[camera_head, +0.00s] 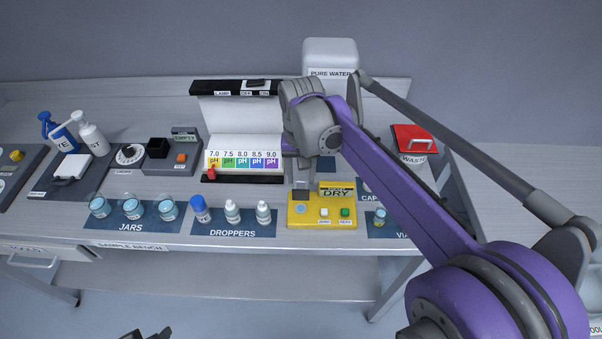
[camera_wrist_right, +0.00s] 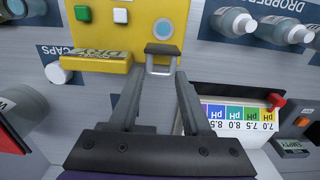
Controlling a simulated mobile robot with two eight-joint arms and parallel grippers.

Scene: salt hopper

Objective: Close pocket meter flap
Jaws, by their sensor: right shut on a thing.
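The yellow pocket meter (camera_head: 336,217) stands at the front of the bench, with a display reading DRY (camera_head: 336,193). It also shows in the wrist view (camera_wrist_right: 112,12). Its round pale blue well (camera_wrist_right: 166,28) is uncovered. A small dark flap (camera_wrist_right: 160,48) with a pale loop handle (camera_wrist_right: 159,70) is at the well's edge; its exact angle is unclear. My right gripper (camera_wrist_right: 161,76) is shut on the flap's handle, with one finger on each side. It shows above the meter in the head view (camera_head: 301,186). A dark tip of my left gripper (camera_head: 148,334) shows at the bottom edge; its jaws are unclear.
Several droppers (camera_head: 232,211) and jars (camera_head: 132,208) stand left of the meter. A small vial (camera_head: 380,217) stands to the right. The pH chart stand (camera_head: 242,135) is behind, with a red slider (camera_head: 211,173). A red-lidded waste bin (camera_head: 414,140) is at the right.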

